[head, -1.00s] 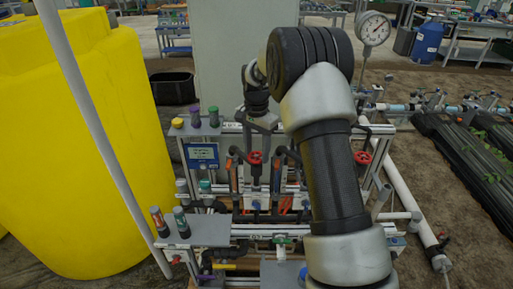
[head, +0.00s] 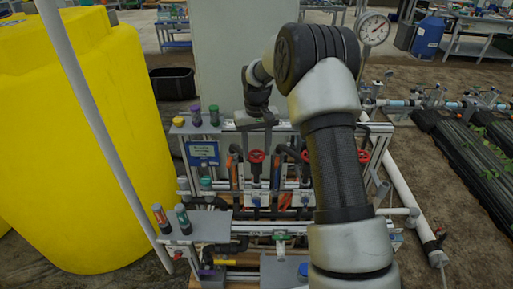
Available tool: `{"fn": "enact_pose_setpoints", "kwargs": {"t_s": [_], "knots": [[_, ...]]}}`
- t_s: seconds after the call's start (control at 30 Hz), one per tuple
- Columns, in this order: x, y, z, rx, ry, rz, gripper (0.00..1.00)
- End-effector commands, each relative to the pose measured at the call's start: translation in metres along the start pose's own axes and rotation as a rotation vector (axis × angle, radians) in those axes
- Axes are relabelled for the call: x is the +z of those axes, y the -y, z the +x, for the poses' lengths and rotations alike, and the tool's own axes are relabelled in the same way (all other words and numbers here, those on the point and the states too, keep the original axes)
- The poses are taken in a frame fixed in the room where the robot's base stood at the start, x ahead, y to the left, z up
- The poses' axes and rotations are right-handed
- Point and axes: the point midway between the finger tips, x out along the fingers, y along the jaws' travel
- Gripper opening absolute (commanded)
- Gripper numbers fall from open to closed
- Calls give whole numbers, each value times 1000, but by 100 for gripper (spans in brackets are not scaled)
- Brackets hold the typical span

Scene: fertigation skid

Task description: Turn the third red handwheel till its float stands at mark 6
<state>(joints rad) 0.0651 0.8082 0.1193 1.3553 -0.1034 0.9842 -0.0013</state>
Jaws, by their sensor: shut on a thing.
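Red handwheels stand in a row on the skid. One red handwheel (head: 256,156) shows plainly left of my arm, and another (head: 363,157) shows just right of it. Part of the row between them is hidden behind my arm. My gripper (head: 257,123) points down at the back of the skid, just above the plainly seen wheel in the picture. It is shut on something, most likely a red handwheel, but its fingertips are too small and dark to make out. The floats and their marks cannot be read at this size.
A large yellow tank (head: 70,150) and a slanting pale pole (head: 95,110) stand at left. Capped bottles (head: 195,116) stand on the rack by a blue sign (head: 202,153). A dial gauge (head: 374,30) rises behind my arm. White pipe (head: 410,200) runs along the right.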

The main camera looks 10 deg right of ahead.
Motion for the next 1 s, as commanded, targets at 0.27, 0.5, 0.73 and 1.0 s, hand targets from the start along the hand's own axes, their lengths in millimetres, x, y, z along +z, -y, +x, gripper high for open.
{"fn": "enact_pose_setpoints", "kwargs": {"t_s": [0.27, 0.5, 0.73, 1.0], "knots": [[0, 0, -1, -1, -1, -198, 25], [0, 0, -1, -1, -1, -298, 25], [0, 0, -1, 0, -1, -335, 25], [0, 0, -1, 0, -1, -339, 25]]}}
